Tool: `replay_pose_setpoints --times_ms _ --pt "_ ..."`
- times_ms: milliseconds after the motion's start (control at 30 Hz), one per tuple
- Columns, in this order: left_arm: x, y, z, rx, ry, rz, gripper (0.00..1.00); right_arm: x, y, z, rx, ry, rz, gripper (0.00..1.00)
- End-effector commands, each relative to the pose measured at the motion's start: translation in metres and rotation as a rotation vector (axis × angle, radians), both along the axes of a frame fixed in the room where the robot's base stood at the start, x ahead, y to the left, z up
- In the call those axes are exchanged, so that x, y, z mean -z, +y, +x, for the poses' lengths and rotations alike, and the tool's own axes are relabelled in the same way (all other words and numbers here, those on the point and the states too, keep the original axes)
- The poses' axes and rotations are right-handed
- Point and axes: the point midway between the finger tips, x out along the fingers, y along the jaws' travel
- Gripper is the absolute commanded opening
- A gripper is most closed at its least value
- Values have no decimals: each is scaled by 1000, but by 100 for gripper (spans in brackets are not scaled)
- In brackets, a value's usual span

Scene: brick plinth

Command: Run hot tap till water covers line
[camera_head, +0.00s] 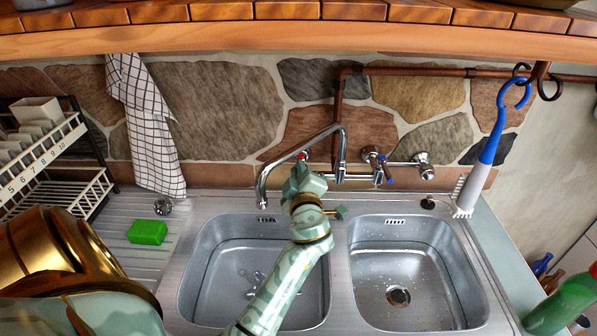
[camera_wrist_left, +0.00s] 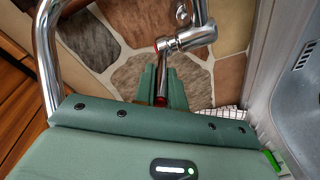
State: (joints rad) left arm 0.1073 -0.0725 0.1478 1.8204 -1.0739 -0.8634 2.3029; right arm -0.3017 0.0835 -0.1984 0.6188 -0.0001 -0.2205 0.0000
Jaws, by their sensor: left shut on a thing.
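The chrome mixer tap (camera_head: 340,150) is on the stone wall, its spout (camera_head: 263,195) swung over the left basin (camera_head: 205,270). The red-marked hot handle (camera_head: 303,154) is at its left; the blue-marked cold handle (camera_head: 384,166) is at its right. My left gripper (camera_head: 303,172) is shut on the hot handle; in the left wrist view the green fingers (camera_wrist_left: 165,88) close around its red-tipped lever (camera_wrist_left: 161,99). I see no clear stream at the spout. Pale wavy shapes show in the left basin, but I cannot tell the water level or a line. My right gripper is out of view.
The right basin (camera_head: 385,255) has droplets and a drain. A green sponge (camera_head: 147,232) lies on the left drainboard. A dish rack (camera_head: 50,165), a checked towel (camera_head: 148,125), a blue-handled brush (camera_head: 490,150) and a green bottle (camera_head: 565,300) stand around. A wooden shelf (camera_head: 300,38) spans above.

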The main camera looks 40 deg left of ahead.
Motion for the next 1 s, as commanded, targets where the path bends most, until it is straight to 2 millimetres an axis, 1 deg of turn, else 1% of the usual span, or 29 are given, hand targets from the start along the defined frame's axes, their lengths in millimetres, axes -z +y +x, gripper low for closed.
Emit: replay_pose_setpoints --times_ms 67,300,567,600,667,1000 --pt "0 2 -1 7 3 0 0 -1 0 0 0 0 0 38" --pt "0 9 -6 128 1 -1 0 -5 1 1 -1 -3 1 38" --pt "0 9 -6 135 1 2 0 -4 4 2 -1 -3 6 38" --pt "0 9 -6 135 0 2 18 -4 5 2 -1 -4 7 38" --pt "0 9 -6 135 0 2 34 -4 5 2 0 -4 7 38" --pt "0 9 -5 136 -1 1 34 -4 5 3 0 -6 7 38"
